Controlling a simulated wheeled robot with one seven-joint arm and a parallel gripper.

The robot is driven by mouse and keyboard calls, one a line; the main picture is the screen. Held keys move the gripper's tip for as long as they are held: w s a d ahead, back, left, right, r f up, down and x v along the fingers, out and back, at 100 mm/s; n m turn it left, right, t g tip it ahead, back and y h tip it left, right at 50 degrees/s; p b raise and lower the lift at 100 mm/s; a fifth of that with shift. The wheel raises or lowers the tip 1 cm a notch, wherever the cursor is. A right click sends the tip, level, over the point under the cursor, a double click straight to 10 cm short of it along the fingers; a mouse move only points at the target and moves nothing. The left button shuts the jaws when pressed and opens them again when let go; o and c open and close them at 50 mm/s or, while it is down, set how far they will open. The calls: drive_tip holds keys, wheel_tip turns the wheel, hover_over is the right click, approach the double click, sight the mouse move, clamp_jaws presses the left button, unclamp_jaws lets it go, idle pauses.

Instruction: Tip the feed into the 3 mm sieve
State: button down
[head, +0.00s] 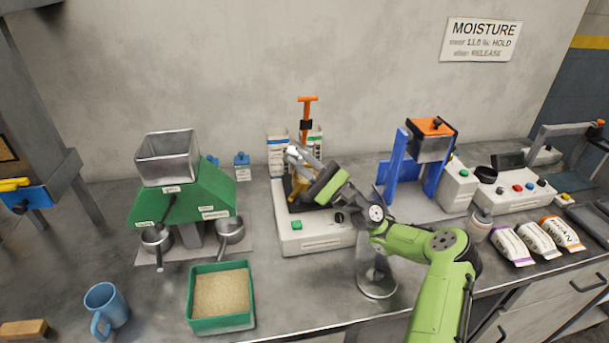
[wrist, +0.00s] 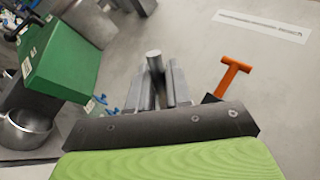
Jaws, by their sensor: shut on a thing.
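My gripper (head: 299,158) is over the white machine (head: 315,233) with a green button and an orange T-handle (head: 307,104). In the wrist view its fingers (wrist: 159,88) are shut on a grey round-ended bar (wrist: 153,62), like a handle. The rest of the held thing is hidden, and I cannot see feed in it. A brass-coloured part (head: 301,183) shows under the gripper; my arm hides most of it. I cannot tell which part is the 3 mm sieve.
Left stands a green divider (head: 183,208) with a hopper (head: 168,157) and metal pans (head: 157,240) (head: 229,231). A green tray (head: 221,323) of grain and a blue mug (head: 106,308) are in front. A blue-framed machine (head: 393,170) and several bags (head: 511,246) are right.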

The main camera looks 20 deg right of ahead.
drive_tip(key=g+h+p, duration=0.2)
drive_tip(key=p, duration=0.1)
drive_tip(key=g+p, duration=0.1)
drive_tip(key=p, duration=0.1)
drive_tip(key=shift+w+a+r+n+h, duration=0.25)
drive_tip(key=shift+w+r+n+h, duration=0.05)
drive_tip(key=shift+r+n+h, duration=0.1)
drive_tip(key=w+a+f+g+h+p, duration=0.2)
drive_tip(key=w+a+g+h+p, duration=0.2)
drive_tip(key=p, duration=0.5)
drive_tip(key=w+a+f+n+g+h+p, duration=0.1)
drive_tip(key=w+a+f+g+h+p, duration=0.1)
drive_tip(key=w+a+g+h+p, duration=0.2)
drive_tip(key=shift+w+a+f+g+h+p, duration=0.3)
drive_tip(key=shift+a+g+h+p, duration=1.5)
drive_tip(key=shift+h+p, duration=1.45)
